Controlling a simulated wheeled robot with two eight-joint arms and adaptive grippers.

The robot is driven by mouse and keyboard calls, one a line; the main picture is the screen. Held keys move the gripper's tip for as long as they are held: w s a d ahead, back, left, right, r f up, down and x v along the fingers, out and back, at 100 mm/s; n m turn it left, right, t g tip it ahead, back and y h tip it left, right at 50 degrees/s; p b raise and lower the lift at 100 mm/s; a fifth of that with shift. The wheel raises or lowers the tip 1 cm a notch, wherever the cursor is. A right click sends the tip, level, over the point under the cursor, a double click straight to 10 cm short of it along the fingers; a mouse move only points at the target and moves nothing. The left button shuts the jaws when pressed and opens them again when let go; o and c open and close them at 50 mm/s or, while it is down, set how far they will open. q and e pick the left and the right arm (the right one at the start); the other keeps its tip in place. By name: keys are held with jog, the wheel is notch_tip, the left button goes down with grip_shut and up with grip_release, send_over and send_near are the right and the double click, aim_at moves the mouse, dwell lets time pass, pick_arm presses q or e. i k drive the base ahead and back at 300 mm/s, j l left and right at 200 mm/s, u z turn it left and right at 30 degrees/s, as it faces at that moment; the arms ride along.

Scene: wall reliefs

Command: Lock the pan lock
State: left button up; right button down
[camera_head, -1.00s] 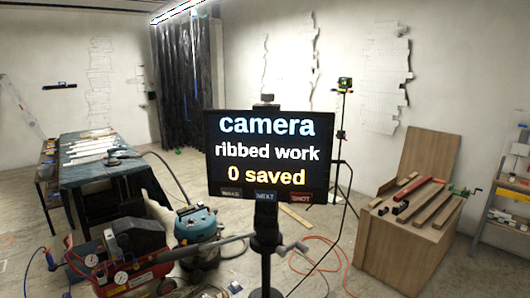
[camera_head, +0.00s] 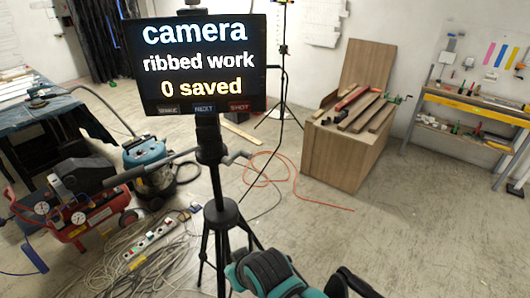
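A camera tripod (camera_head: 222,215) stands in front of me with a black screen (camera_head: 200,65) on top reading "camera, ribbed work, 0 saved". Under the screen is the dark tripod head (camera_head: 208,140). A long handle (camera_head: 150,168) reaches left from it and a short crank-like lever (camera_head: 237,158) sticks out right. I cannot tell which part is the pan lock or how it is set. Teal and black parts of my arm (camera_head: 268,272) show at the bottom edge, below and right of the tripod column. No gripper fingertips can be made out.
A red compressor (camera_head: 70,215) and a blue vacuum (camera_head: 148,165) stand left of the tripod. Cables and a power strip (camera_head: 152,240) lie by its legs. A wooden box (camera_head: 340,155) with clamps stands behind right, before a shelf (camera_head: 470,110). The right floor is clear.

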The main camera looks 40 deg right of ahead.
aim_at(227, 161)
jog(key=k+z, duration=0.15)
jog(key=z, duration=0.8)
